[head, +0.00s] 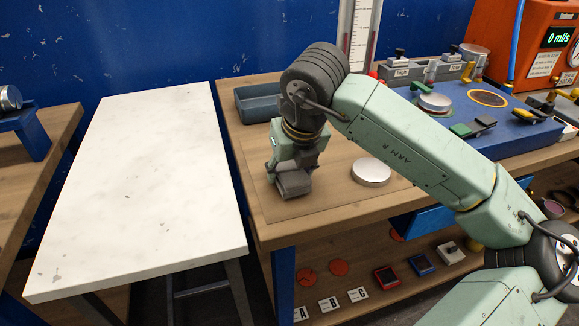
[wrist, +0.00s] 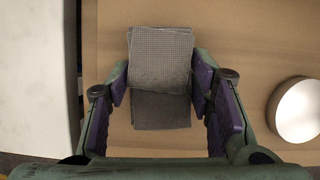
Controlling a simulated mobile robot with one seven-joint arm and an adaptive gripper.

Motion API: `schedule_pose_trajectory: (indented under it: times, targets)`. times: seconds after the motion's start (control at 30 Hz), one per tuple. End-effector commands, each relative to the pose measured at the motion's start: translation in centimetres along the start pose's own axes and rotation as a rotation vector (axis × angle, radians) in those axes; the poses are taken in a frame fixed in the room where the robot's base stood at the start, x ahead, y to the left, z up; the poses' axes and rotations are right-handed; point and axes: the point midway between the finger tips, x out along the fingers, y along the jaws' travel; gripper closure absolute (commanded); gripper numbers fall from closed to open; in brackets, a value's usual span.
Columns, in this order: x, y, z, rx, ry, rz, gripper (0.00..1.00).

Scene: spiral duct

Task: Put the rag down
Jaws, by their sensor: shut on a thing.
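The rag (wrist: 160,62) is a grey, waffle-textured folded cloth with a darker lower part, seen in the wrist view between the fingers. My gripper (wrist: 161,90) is shut on it, one purple-padded finger on each side. In the head view the rag (head: 293,184) shows under my gripper (head: 290,168), over the left end of the wooden bench (head: 330,205). Whether the rag touches the bench top, I cannot tell.
A round silver disc (head: 371,171) lies on the bench right of my gripper. A grey-blue open tray (head: 262,101) stands behind. A white slab table (head: 150,190) is on the left across a gap. A blue fixture (head: 480,115) with clamps is at the right.

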Motion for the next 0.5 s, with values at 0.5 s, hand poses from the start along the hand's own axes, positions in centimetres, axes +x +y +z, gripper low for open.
schedule_pose_trajectory:
  times: [0.5]
  targets:
    - [1.12,0.01,-0.49,0.0,0.001,0.0,0.78]
